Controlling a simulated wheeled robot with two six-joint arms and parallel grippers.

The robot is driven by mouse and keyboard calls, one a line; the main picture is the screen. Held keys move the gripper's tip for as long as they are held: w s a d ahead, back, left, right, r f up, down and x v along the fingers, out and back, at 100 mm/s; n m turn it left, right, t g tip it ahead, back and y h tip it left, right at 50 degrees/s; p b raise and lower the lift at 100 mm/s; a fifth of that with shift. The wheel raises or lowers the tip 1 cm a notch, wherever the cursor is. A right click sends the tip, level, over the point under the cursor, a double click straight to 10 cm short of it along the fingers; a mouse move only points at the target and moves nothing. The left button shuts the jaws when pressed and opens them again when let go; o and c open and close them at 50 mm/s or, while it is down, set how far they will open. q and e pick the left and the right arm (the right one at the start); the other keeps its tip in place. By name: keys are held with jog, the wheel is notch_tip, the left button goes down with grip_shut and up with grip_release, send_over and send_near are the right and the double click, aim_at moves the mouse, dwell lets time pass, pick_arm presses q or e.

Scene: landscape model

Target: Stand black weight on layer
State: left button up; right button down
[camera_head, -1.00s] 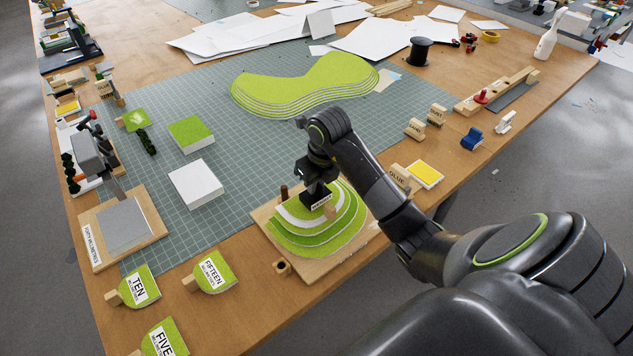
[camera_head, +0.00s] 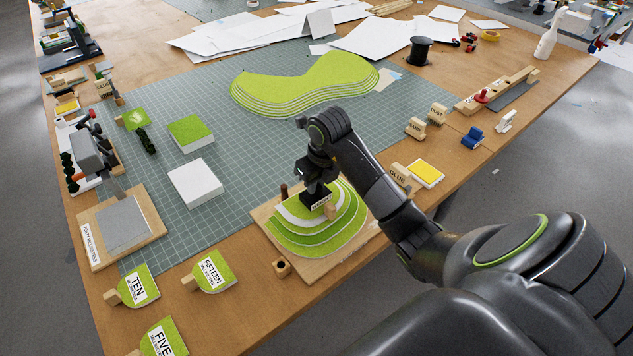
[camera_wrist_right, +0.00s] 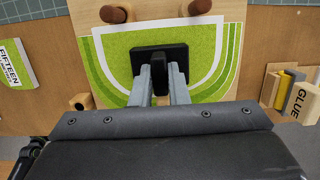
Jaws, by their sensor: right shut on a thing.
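The layered green and white landscape model (camera_head: 300,240) sits on a wooden board at the front edge of the table. My right gripper (camera_head: 318,188) is over its top layer. In the right wrist view the right gripper (camera_wrist_right: 162,85) is shut on the black weight (camera_wrist_right: 150,54), a dark block with a raised middle part. The weight is over the green top layer (camera_wrist_right: 205,42), inside its white border; whether it touches the layer I cannot tell. In the head view the gripper partly hides the black weight (camera_head: 318,197). My left gripper is not in view.
Two brown-topped pegs stand at the board's back edge, one being this peg (camera_wrist_right: 199,7). Wooden GLUE blocks (camera_head: 399,174) and a yellow pad (camera_head: 426,173) lie to the right. A white block (camera_head: 195,183) and labelled gauges (camera_head: 212,272) lie to the left.

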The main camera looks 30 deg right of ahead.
aim_at(320, 188)
jog(key=c, duration=1.3)
grip_release()
jog(key=shift+c, duration=0.2)
jog(key=shift+f, duration=0.1)
jog(key=shift+s+r+p, duration=0.25)
jog(key=shift+r+p, duration=0.6)
jog(key=shift+r, duration=0.35)
jog(key=shift+s+r+p, duration=0.2)
jog(key=shift+r+p, duration=0.7)
jog(key=shift+r, duration=0.25)
jog(key=shift+s+r+p, duration=0.25)
jog(key=shift+r+p, duration=0.6)
jog(key=shift+r, duration=0.35)
jog(key=shift+f, duration=0.1)
